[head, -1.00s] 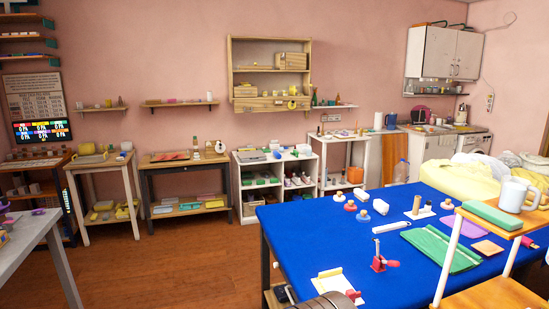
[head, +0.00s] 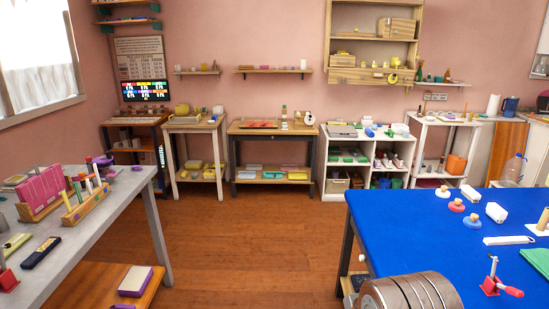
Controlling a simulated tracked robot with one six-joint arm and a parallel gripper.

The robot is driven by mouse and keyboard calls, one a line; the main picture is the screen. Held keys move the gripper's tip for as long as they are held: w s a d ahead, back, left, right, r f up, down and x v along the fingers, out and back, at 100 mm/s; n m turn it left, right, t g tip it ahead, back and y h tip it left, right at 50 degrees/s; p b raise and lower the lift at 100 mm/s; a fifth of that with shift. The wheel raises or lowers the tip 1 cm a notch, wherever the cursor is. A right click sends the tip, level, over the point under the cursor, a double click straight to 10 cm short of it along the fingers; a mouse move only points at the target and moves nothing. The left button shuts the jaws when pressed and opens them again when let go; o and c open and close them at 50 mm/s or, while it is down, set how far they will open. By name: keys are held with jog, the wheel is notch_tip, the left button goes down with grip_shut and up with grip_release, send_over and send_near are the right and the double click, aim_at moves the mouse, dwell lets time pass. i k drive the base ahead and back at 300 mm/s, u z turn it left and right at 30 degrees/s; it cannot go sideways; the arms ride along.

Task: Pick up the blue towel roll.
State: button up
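A small blue roll-like item (head: 369,132) lies on top of the white shelf unit (head: 345,147) by the far wall. It is small in the picture, and I cannot tell for sure that it is the blue towel roll. My gripper is not in view.
A blue-topped table (head: 420,225) stands at the right with a red clamp (head: 493,283) and small stamps on it. A ribbed round object (head: 408,293) is at the near bottom edge. A grey table (head: 115,215) with racks is at the left. Brown floor (head: 260,245) between them is clear.

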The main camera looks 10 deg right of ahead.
aim_at(368, 132)
jog(key=i, duration=5.7)
